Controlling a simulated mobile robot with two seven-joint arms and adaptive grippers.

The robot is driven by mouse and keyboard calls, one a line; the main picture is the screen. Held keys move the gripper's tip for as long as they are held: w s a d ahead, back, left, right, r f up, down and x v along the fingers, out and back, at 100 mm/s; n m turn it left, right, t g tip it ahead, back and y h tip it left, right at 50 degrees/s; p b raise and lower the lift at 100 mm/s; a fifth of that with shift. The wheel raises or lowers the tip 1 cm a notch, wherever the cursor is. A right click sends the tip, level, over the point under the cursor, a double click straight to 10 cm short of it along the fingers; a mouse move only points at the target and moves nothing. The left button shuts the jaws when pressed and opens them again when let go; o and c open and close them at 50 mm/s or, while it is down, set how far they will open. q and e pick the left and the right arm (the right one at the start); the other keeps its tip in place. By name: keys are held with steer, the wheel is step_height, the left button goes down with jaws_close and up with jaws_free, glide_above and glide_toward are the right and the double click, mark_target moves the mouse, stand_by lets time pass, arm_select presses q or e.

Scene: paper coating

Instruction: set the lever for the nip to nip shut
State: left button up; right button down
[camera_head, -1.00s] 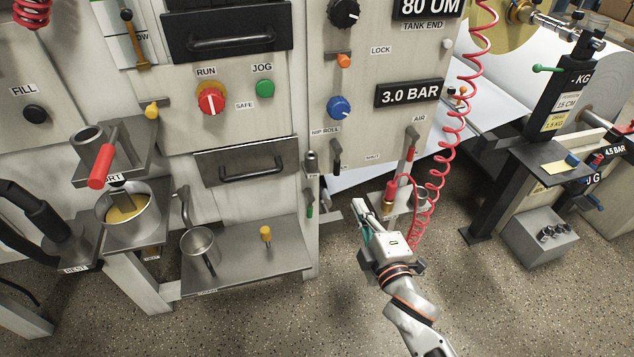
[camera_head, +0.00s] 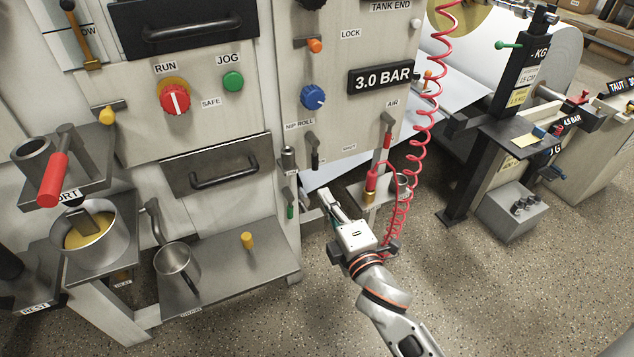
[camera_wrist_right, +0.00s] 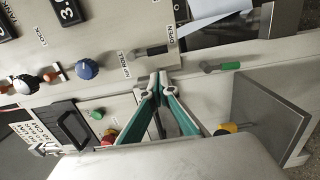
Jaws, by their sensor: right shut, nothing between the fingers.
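The nip lever (camera_head: 314,156) has a black grip and hangs from a pivot below the NIP ROLL label (camera_head: 299,125) on the machine front. A SHUT label (camera_head: 349,147) is to its right. My left gripper is out of view.
A green-handled lever (camera_head: 290,210) is left of my right gripper. A red-handled air lever (camera_head: 384,150) and a coiled red hose (camera_head: 428,120) are to the right. A blue knob (camera_head: 313,97) is above. A shelf (camera_head: 225,285) with a metal cup (camera_head: 177,266) juts out at lower left.

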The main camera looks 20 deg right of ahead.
mark_target(314, 165)
arm_select(q)
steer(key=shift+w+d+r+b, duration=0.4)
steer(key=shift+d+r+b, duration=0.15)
steer(key=shift+b, duration=0.2)
arm_select(e)
steer(key=w, duration=0.9)
steer(key=shift+w, duration=0.25)
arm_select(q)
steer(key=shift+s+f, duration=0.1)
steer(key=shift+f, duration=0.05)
arm_select(e)
steer(key=shift+d+n, duration=0.3)
steer(key=shift+n, duration=0.1)
